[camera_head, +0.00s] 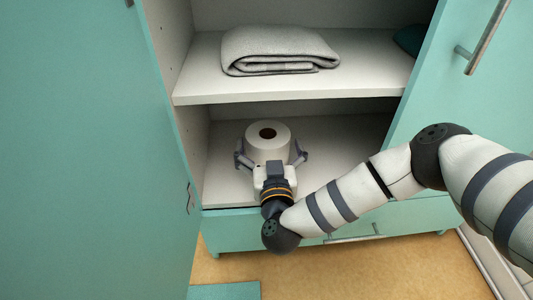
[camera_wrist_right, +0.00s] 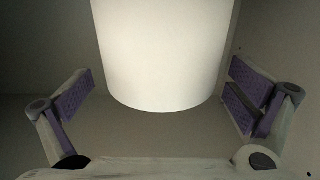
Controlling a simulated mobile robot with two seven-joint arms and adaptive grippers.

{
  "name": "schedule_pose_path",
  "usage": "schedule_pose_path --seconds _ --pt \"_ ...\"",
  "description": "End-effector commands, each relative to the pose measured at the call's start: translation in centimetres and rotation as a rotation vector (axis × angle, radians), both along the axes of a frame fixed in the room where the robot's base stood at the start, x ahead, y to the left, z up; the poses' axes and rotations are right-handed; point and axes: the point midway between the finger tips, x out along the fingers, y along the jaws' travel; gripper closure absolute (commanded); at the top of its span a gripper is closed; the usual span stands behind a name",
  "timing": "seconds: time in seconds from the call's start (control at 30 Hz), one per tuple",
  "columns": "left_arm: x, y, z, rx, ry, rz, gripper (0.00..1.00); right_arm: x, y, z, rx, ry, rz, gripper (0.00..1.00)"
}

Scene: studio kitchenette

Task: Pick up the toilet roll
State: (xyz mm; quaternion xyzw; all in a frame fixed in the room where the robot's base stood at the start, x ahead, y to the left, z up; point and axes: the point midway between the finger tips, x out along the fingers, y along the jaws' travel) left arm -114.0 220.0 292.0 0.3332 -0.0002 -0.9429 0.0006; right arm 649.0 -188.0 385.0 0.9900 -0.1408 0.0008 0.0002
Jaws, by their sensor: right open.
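The white toilet roll (camera_head: 267,138) stands upright on the lower shelf of the open cabinet, its dark core hole facing up. In the right wrist view the toilet roll (camera_wrist_right: 162,55) fills the upper middle, with its lower edge in view and its top cut off. My right gripper (camera_head: 271,158) is open in front of the roll, with one finger on each side of it. In the wrist view the right gripper (camera_wrist_right: 158,103) shows gaps between both purple finger pads and the roll. My left gripper is not in view.
A folded grey towel (camera_head: 277,50) lies on the upper shelf (camera_head: 200,85), above the roll. A dark teal item (camera_head: 409,39) sits at that shelf's right end. Teal cabinet doors stand open at left (camera_head: 85,150) and right (camera_head: 450,85). The lower shelf (camera_head: 335,140) is bare right of the roll.

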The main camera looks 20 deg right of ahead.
Motion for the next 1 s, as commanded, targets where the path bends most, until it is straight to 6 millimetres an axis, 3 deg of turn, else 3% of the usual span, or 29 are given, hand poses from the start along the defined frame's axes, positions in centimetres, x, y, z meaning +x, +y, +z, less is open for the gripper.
schedule_pose_path --seconds 0.1,0.3,0.37,0.5,0.77,0.87,1.0 --pt "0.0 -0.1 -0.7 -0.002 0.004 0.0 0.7 1.3 -0.3 -0.2 0.0 0.001 0.001 0.0" --pt "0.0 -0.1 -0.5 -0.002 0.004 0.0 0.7 1.4 -0.3 0.0 0.0 0.001 0.002 0.0" --pt "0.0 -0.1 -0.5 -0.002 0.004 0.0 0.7 1.4 -0.3 0.0 0.0 0.001 0.002 0.09" --pt "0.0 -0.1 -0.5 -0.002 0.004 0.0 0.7 1.4 -0.3 0.0 0.001 0.002 0.003 0.41" --pt "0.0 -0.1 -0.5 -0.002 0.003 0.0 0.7 1.4 -0.3 0.1 0.001 0.001 0.003 0.41" --pt "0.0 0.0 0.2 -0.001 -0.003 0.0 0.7 1.4 -0.2 1.9 0.002 -0.004 0.004 0.41" --pt "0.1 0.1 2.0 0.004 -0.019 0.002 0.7 1.4 -0.3 6.1 0.001 -0.008 0.003 0.41"
